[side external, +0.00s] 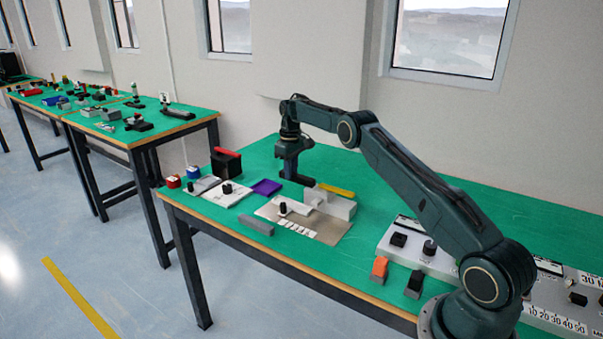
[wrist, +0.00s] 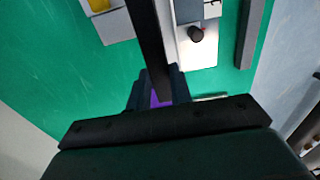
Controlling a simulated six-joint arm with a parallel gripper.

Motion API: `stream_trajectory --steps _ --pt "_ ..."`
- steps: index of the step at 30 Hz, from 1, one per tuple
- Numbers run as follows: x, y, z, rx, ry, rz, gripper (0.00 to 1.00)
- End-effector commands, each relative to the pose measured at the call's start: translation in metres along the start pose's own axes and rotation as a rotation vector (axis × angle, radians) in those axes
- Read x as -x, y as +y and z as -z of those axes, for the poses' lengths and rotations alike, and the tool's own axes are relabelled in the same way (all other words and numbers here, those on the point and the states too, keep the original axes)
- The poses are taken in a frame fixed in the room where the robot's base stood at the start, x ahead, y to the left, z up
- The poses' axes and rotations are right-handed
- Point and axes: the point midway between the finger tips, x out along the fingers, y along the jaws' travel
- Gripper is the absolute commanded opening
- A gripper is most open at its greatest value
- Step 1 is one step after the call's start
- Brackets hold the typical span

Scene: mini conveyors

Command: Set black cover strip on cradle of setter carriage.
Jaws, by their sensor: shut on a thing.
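My gripper (side external: 293,177) points down over the table, behind the beige plate. It is shut on the black cover strip (wrist: 147,40), which runs from the fingers to the top edge of the wrist view. In the side view the strip is hard to make out against the dark fingers. The setter carriage appears to be the pale block assembly (side external: 341,207) on the beige plate (side external: 328,238), with a yellow bar (side external: 337,190) along its back. The strip hides part of this assembly in the wrist view. I cannot make out the cradle clearly.
A purple tray (side external: 266,187) lies left of my gripper. A black box with a red bar (side external: 226,163) stands farther left. A black knob (side external: 283,208) rises from the plate. A grey bar (side external: 256,225) lies near the front edge. Grey control units (side external: 412,248) stand right.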

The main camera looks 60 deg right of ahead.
Motion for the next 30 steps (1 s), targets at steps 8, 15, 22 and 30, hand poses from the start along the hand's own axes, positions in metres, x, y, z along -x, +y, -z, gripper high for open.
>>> stream_trajectory --steps 8,15,22,30 --pt "-0.006 -0.014 0.011 -0.001 0.000 0.000 0.00" --pt "-0.021 -0.014 0.010 -0.001 -0.002 0.001 0.00" --pt "-0.033 -0.014 0.010 0.000 0.000 0.000 0.00" --pt "-0.045 -0.014 0.010 0.000 -0.002 0.001 0.00"
